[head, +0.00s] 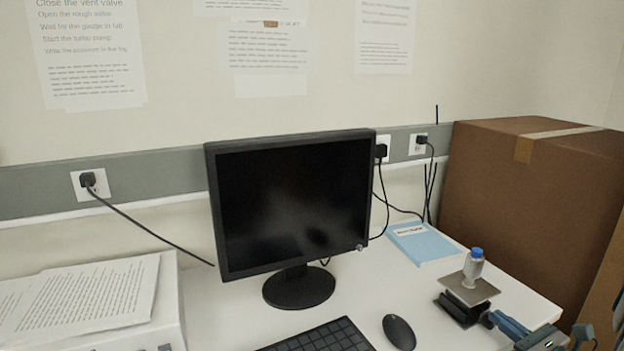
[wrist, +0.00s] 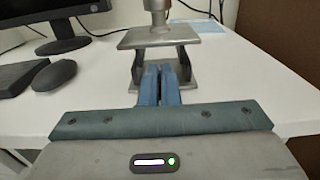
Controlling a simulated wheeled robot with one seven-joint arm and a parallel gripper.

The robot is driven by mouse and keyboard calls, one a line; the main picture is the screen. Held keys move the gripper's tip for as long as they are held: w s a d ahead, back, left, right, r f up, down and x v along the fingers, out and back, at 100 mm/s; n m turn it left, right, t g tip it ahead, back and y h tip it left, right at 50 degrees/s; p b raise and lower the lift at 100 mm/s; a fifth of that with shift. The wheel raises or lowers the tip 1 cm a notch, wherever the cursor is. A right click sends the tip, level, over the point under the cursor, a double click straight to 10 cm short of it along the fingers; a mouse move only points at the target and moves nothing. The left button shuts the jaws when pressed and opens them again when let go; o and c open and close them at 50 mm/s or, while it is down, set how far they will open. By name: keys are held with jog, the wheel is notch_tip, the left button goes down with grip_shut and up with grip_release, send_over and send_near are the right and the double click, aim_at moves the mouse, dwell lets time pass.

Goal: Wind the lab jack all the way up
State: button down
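The lab jack (head: 470,291) stands on the white desk near its right side, with a dark base and a flat metal top plate. In the wrist view its top plate (wrist: 172,38) is clearly above the base, with dark linkage between them. A grey bottle (head: 473,269) with a blue cap stands upright on the plate. My gripper (head: 498,319) reaches in from the right to the jack's dark knob (head: 487,320). In the wrist view the blue fingers (wrist: 161,80) are close together with a narrow gap, seemingly on the knob, which they mostly hide.
A monitor (head: 293,200), keyboard (head: 322,337) and mouse (head: 399,332) are left of the jack. A blue booklet (head: 424,246) lies behind it. A large cardboard box (head: 530,210) stands right of the desk. Bare desk lies between mouse and jack.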

jog(key=shift+d+f, duration=0.1)
jog(key=shift+r+p, duration=0.35)
jog(key=shift+r, duration=0.05)
jog(key=v, duration=0.6)
dwell(0.4)
jog(key=shift+w+a+f+n, duration=0.15)
jog(key=shift+w+a+n, duration=0.85)
jog(key=shift+w+n, duration=0.35)
jog(key=shift+w+a+f+n, duration=0.2)
jog(key=shift+w+a+n, duration=0.85)
jog(key=shift+n, duration=0.5)
jog(key=shift+d, duration=0.1)
